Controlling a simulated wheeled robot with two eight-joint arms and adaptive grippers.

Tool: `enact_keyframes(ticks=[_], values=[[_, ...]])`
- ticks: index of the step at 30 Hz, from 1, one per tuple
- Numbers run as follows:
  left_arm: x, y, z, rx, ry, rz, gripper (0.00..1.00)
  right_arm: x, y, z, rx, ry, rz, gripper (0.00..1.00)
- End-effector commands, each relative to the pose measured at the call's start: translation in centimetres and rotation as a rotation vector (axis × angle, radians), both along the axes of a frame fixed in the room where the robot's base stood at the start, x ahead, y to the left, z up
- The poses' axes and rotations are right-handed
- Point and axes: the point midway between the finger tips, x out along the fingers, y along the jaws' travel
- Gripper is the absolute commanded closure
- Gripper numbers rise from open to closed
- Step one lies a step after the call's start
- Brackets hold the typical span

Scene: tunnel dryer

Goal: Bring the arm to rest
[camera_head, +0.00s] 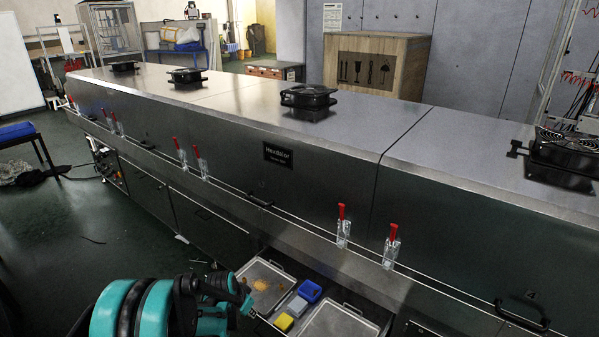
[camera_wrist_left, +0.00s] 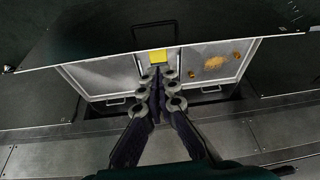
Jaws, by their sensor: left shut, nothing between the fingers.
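My left arm comes in at the bottom of the head view, teal and black. Its left gripper (camera_head: 238,293) is beside and above an open drawer, near a metal tray (camera_head: 287,262). In the left wrist view the two fingers of the gripper (camera_wrist_left: 159,73) are shut together with nothing between them, pointing toward the drawer's trays. Whether the fingertips touch anything cannot be told. My right gripper is in neither view.
Dark floor lies open at left.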

Motion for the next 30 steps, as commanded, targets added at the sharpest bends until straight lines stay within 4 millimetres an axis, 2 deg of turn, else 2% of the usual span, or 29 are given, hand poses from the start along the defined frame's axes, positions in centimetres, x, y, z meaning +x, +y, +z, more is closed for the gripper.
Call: enact_keyframes(ticks=[1, 6, 12, 15, 22, 27, 30], values=[[-0.9, 0.0, 2.3, 0.0, -0.007, 0.024, 1.0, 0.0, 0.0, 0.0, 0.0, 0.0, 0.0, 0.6], [-3.9, 0.3, 8.9, -0.001, -0.04, 0.114, 1.0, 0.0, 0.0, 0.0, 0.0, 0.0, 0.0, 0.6], [-8.7, 0.5, 14.8, -0.01, -0.082, 0.216, 1.0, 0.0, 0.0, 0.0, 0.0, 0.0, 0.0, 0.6], [-11.4, 0.7, 17.1, -0.016, -0.104, 0.266, 1.0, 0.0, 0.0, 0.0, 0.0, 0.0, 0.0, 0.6], [-18.0, 1.1, 20.3, -0.038, -0.158, 0.377, 1.0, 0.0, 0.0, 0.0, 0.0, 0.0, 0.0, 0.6], [-22.4, 1.4, 21.0, -0.058, -0.198, 0.449, 1.0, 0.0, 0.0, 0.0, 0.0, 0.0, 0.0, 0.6], [-24.2, 1.6, 20.9, -0.07, -0.216, 0.482, 1.0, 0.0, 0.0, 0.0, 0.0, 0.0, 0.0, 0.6]])
